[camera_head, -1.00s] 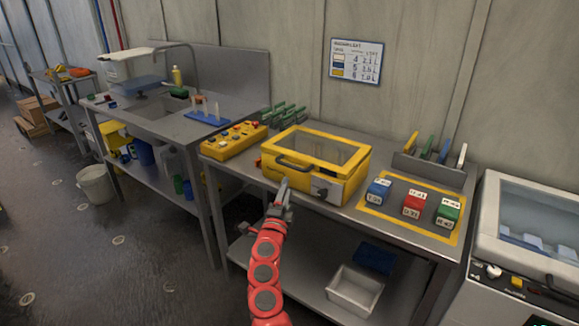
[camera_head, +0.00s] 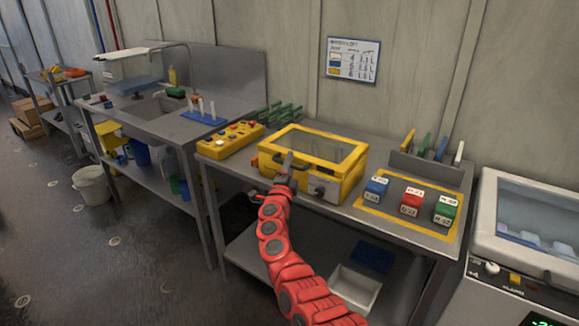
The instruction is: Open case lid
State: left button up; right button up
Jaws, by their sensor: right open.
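The yellow case (camera_head: 343,186) stands on the metal bench, its lid with a clear window (camera_head: 312,145) down and shut. A dark handle (camera_head: 300,163) runs along the front edge of the lid, partly hidden by my gripper. My right gripper (camera_head: 289,158) is open at the front of the case, in front of the handle. I cannot tell whether it touches the handle. A grey latch (camera_head: 321,191) shows on the front right of the case. My left gripper is not in view.
A yellow control box (camera_head: 230,140) sits left of the case. Blue (camera_head: 376,189), red (camera_head: 411,201) and green (camera_head: 445,209) blocks stand on a yellow-framed mat to the right. A rack with coloured upright pieces (camera_head: 428,165) is behind them. A sink bench is at the left.

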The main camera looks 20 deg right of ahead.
grip_shut()
dwell(1.4)
